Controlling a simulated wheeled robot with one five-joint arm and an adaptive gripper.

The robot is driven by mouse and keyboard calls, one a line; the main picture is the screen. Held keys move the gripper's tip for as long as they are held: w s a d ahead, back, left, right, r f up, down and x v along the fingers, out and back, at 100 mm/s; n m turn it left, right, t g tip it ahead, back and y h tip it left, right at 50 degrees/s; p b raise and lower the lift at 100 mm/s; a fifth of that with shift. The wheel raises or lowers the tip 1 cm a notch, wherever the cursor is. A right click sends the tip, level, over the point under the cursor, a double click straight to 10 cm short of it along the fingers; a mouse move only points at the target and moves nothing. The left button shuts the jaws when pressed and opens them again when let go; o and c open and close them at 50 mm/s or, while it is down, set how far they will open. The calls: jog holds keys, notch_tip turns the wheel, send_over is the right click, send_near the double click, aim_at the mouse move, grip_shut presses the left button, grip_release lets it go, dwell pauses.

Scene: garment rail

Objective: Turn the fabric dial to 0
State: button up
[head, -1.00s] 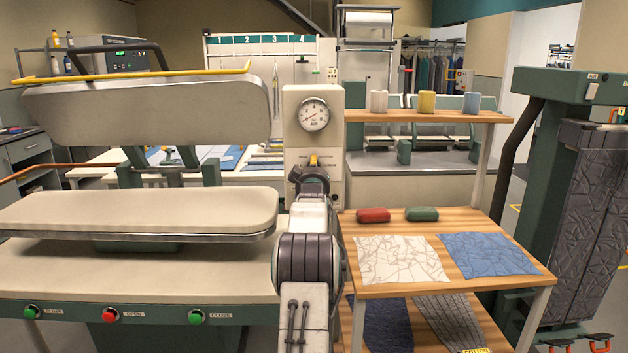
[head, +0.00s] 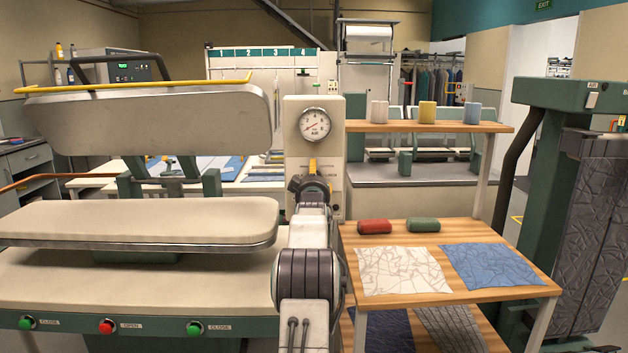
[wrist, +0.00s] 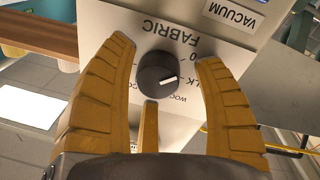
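The fabric dial (wrist: 157,82) is a round black knob with a white pointer mark, on a pale panel under the upside-down word FABRIC in the wrist view. Its pointer faces right, toward the partly hidden SILK label; the exact setting is hard to tell. A 0 and a WOOL label, partly covered, are also beside it. My gripper (wrist: 166,50) has its yellow fingers spread on either side of the dial, with visible gaps, and a third finger below it. In the head view my gripper (head: 312,165) is at the control panel (head: 334,150) and hides the dial.
A pressure gauge (head: 314,124) sits above on the panel. A press with a padded board (head: 140,218) and raised head (head: 150,120) stands left. A wooden table (head: 450,290) with cloths and a shelf (head: 400,126) with spools stand right. A VACUUM label (wrist: 236,13) is near the dial.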

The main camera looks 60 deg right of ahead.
jog(key=shift+s+a+f, duration=0.1)
jog(key=shift+s, duration=0.05)
jog(key=v, duration=1.1)
jog(key=shift+a, duration=0.3)
jog(key=shift+s, duration=0.1)
dwell(0.8)
